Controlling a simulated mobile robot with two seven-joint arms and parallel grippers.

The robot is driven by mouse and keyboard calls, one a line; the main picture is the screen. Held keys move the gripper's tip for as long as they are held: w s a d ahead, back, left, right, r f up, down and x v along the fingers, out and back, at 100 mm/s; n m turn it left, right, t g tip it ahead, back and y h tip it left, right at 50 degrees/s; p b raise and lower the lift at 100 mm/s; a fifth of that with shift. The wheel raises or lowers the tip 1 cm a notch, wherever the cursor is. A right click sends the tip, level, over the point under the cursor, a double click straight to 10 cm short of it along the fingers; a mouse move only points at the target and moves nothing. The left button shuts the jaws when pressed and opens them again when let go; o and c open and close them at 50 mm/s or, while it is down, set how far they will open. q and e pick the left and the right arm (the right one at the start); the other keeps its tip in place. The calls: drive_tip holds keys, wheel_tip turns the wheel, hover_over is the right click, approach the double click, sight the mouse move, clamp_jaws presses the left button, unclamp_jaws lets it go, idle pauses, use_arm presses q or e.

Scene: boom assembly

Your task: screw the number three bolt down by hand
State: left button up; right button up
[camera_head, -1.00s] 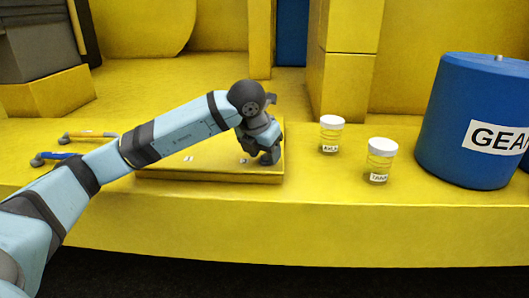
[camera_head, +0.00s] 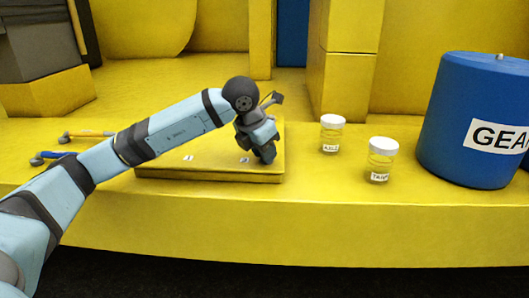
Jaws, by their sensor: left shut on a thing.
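My left gripper (camera_head: 267,158) is at the right end of a low yellow plate (camera_head: 210,176), pointing down at its top. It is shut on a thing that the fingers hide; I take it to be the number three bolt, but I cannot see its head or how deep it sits. Two small white labels show on the plate, one at the middle (camera_head: 188,158) and one just left of the gripper (camera_head: 244,160). Their print is too small to read. My right gripper is not in view.
Two clear jars with white lids, one farther back (camera_head: 332,134) and one nearer (camera_head: 380,160), stand right of the plate. A big blue drum (camera_head: 450,120) stands beyond them. Two hammer-like tools, orange-handled (camera_head: 90,134) and blue-handled (camera_head: 52,156), lie at the left. The yellow ledge drops off in front.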

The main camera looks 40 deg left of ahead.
use_arm(q)
drive_tip(key=m, duration=0.1)
drive_tip(key=m+h, duration=0.1)
drive_tip(key=m, duration=0.1)
drive_tip(key=shift+w+a+m, duration=0.1)
drive_tip(key=shift+a+m, duration=0.05)
drive_tip(key=shift+m, duration=0.15)
drive_tip(key=shift+a+r+m+g+h, duration=0.1)
drive_tip(key=shift+m+g+h, duration=0.4)
drive_tip(key=shift+m, duration=0.7)
drive_tip(key=shift+w+m+h+p, duration=0.1)
drive_tip(key=shift+m+h+p, duration=0.25)
drive_tip(key=shift+m, duration=0.45)
drive_tip(key=shift+m+g, duration=0.3)
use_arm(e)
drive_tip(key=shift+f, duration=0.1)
use_arm(q)
drive_tip(key=o, duration=0.9)
